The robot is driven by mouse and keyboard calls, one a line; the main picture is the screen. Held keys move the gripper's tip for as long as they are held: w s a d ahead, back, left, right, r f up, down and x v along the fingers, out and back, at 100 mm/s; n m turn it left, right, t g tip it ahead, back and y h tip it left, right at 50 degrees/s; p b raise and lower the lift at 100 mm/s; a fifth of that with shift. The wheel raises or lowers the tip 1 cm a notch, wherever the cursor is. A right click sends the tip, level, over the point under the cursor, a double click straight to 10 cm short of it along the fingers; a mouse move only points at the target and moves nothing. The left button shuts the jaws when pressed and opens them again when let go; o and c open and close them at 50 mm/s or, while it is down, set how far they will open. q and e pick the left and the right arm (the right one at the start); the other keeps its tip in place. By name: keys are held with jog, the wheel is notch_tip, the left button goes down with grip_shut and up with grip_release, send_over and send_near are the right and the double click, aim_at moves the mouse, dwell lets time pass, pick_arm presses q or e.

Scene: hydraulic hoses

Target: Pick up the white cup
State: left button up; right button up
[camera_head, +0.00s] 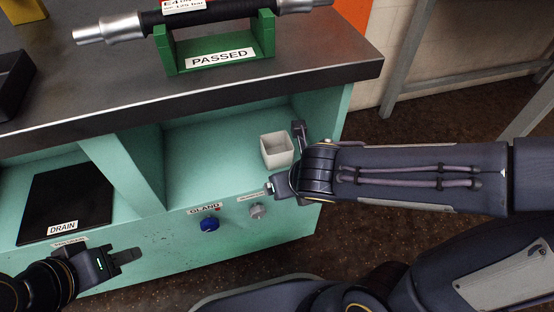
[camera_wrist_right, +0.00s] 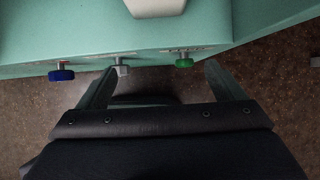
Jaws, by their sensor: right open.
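The white cup (camera_head: 277,150) is a small square cup, open at the top, upright near the right end of the teal shelf. In the right wrist view only its lower part (camera_wrist_right: 156,8) shows at the top edge. My right gripper (camera_head: 284,158) is open and empty, beside the cup; in the head view one finger is behind the cup's right side and one in front. In the wrist view its two fingers (camera_wrist_right: 160,72) are spread, with the cup beyond their tips. My left gripper (camera_head: 124,256) is low at the left, away from the cup; its jaw gap is unclear.
The dark bench top (camera_head: 330,72) overhangs the shelf, with a hose in a green PASSED stand (camera_head: 222,52) on it. A blue knob (camera_head: 209,225), a grey knob (camera_head: 258,211) and a green knob (camera_wrist_right: 184,63) stick out of the teal front. A black DRAIN panel (camera_head: 67,203) is at left.

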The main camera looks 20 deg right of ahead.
aim_at(281, 154)
jog(key=w+b, duration=0.1)
jog(key=w, duration=0.7)
jog(key=shift+w+a+b, duration=0.15)
jog(key=shift+b, duration=0.25)
jog(key=w+f+b, duration=0.2)
jog(key=w, duration=0.1)
jog(key=shift+w+f, duration=0.3)
jog(key=shift+f, duration=0.05)
jog(key=c, duration=1.1)
jog(key=shift+o, duration=0.2)
jog(key=shift+r, duration=0.15)
